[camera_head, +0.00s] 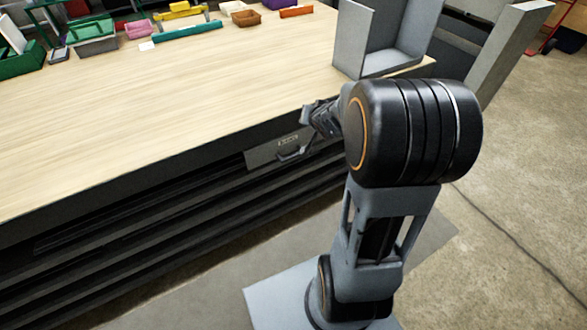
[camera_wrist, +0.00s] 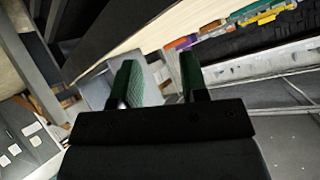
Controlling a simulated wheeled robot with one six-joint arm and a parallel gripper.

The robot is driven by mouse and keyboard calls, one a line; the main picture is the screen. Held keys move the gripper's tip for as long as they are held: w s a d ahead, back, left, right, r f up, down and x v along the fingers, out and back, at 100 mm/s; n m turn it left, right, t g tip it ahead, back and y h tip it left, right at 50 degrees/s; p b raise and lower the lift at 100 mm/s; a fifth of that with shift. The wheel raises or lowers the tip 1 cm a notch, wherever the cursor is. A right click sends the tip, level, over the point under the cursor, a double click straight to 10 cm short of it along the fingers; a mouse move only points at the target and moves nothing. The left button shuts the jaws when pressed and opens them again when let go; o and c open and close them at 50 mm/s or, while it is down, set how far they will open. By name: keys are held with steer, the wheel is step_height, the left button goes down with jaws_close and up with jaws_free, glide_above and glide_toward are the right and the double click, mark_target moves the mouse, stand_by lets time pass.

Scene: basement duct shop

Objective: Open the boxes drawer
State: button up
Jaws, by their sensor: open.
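A grey drawer front (camera_head: 262,158) with a small label and a dark handle (camera_head: 292,154) sits under the front edge of the wooden bench in the head view. It looks flush with the bench side; the label is too small to read. My gripper (camera_head: 312,117) is just above and right of the handle, with my arm hiding the space to its right. Whether it touches the drawer cannot be told. In the wrist view my gripper (camera_wrist: 158,72) shows two separated green-padded fingers with nothing held between them. I cannot make out the handle there.
The wooden bench top (camera_head: 130,110) is mostly clear. Small coloured bins, including a brown one (camera_head: 246,17), stand at its back. A grey sheet-metal piece (camera_head: 385,62) stands on its right end. Dark shelving (camera_head: 130,240) lies below. Concrete floor is open at right.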

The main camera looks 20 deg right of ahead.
step_height(320, 180, down, 9)
steer(key=w+d+m+t+y+b, duration=0.1)
steer(key=w+d+b, duration=0.1)
steer(key=d+b, duration=0.1)
steer(key=m+t+y+b, duration=0.4)
steer(key=m+y+b, duration=0.1)
steer(key=y+b, duration=0.45)
glide_toward(294, 157)
steer(key=shift+y, duration=0.25)
steer(key=x, duration=0.3)
steer(key=b+x, duration=0.1)
steer(key=x, duration=0.3)
steer(key=b+x, duration=0.1)
steer(key=x, duration=0.2)
steer(key=shift+w+f, duration=0.25)
steer(key=shift+w, duration=0.15)
jaws_close()
